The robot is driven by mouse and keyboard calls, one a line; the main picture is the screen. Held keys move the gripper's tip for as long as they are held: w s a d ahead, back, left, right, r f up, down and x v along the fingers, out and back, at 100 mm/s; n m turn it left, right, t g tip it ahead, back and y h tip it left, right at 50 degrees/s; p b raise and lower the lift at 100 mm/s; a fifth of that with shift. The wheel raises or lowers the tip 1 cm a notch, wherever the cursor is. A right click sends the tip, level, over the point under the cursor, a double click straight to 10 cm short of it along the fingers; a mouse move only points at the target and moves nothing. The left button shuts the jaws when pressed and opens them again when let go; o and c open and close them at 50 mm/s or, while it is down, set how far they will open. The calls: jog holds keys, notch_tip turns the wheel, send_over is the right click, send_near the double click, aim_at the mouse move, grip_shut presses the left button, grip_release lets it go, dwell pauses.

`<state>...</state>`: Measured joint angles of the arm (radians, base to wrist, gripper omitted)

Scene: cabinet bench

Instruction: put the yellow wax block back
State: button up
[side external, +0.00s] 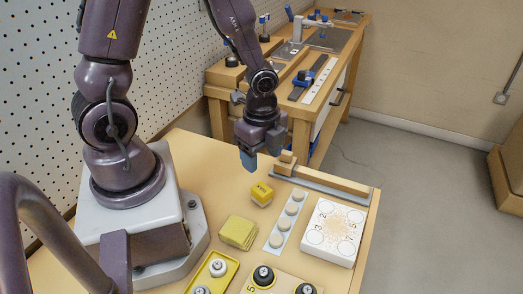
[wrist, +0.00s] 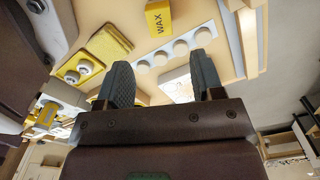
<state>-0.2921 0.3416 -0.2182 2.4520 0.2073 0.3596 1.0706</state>
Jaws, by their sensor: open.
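The yellow wax block (side external: 262,193) sits on the wooden bench top, between the stack of yellow pads and the wooden rail. In the wrist view the wax block (wrist: 160,18) shows its WAX label near the top edge. My gripper (side external: 261,155) hangs above the bench, up and behind the block in the side view, apart from it. In the wrist view my gripper (wrist: 163,75) has its two dark fingers spread with nothing between them.
A stack of yellow pads (side external: 238,232), a strip of pale discs (side external: 273,240) and a white numbered box (side external: 333,230) stand near the block. A wooden rail (side external: 330,182) lines the far edge. A yellow tray (side external: 230,264) with white knobs is at the front.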

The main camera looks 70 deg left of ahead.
jog(key=s+d+r+n+t, duration=0.1)
jog(key=s+r+n+t, duration=0.1)
jog(key=r+n, duration=0.4)
jog(key=s+d+r+n+t, duration=0.1)
jog(key=s+r+n+t, duration=0.2)
jog(key=r, duration=1.4)
jog(key=n, duration=0.4)
jog(key=shift+s+n+t, duration=0.3)
jog(key=shift+s, duration=0.1)
